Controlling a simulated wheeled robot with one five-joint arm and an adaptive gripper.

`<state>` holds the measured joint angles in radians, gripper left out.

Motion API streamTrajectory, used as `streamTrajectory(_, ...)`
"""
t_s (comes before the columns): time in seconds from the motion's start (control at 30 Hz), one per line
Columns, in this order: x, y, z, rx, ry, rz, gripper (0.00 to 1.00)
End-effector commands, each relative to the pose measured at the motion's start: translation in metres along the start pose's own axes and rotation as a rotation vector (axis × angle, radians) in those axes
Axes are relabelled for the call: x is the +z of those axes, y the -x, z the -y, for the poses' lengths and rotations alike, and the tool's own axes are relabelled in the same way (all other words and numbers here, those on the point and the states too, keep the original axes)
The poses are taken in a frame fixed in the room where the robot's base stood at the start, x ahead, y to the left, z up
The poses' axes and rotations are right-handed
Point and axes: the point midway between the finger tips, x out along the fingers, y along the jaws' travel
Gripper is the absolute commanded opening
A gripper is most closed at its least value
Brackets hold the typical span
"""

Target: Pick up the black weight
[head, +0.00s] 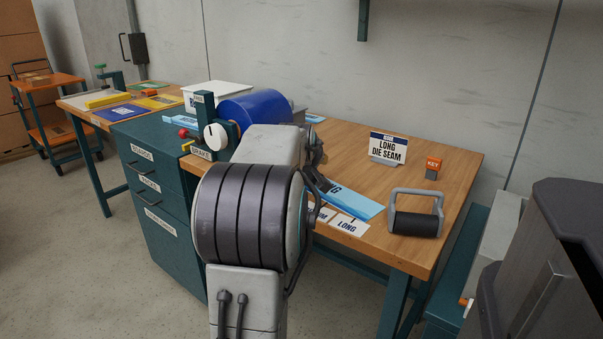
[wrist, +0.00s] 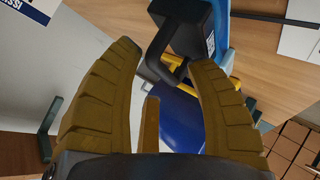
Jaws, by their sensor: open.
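In the wrist view the black weight (wrist: 193,28), a dark block with a bent black handle, lies at the top, right of centre. My gripper (wrist: 165,56) is open, with its two tan ridged fingers spread. The handle reaches down into the space between the fingertips, close to the right one. I cannot tell whether it touches a finger. The block itself lies beyond the fingertips. In the head view my arm covers the middle of the workbench (head: 400,165), and I cannot make out the weight there.
A blue roll (head: 256,108) lies behind my arm; it also shows in the wrist view (wrist: 180,120). A black roller with a grey handle (head: 415,222), a LONG DIE SEAM sign (head: 388,147) and an orange KEY block (head: 433,167) stand on the right. Light-blue strips (head: 350,203) lie near my arm.

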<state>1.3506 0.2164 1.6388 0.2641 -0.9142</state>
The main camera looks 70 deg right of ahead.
Motion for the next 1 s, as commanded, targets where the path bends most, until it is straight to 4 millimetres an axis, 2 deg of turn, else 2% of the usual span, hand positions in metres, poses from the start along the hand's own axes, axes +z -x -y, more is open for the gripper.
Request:
streamTrajectory(0.27, 0.0042, -0.0018, 0.0001, 0.003, -0.001, 0.004, 0.51)
streamTrajectory(0.3, 0.0041, -0.0018, 0.0001, 0.003, -0.001, 0.003, 0.53)
streamTrajectory(0.9, 0.0039, -0.002, 0.0009, 0.002, -0.001, 0.004, 0.0)
streamTrajectory(1.0, 0.004, -0.0021, 0.0011, 0.001, -0.001, 0.004, 0.0)
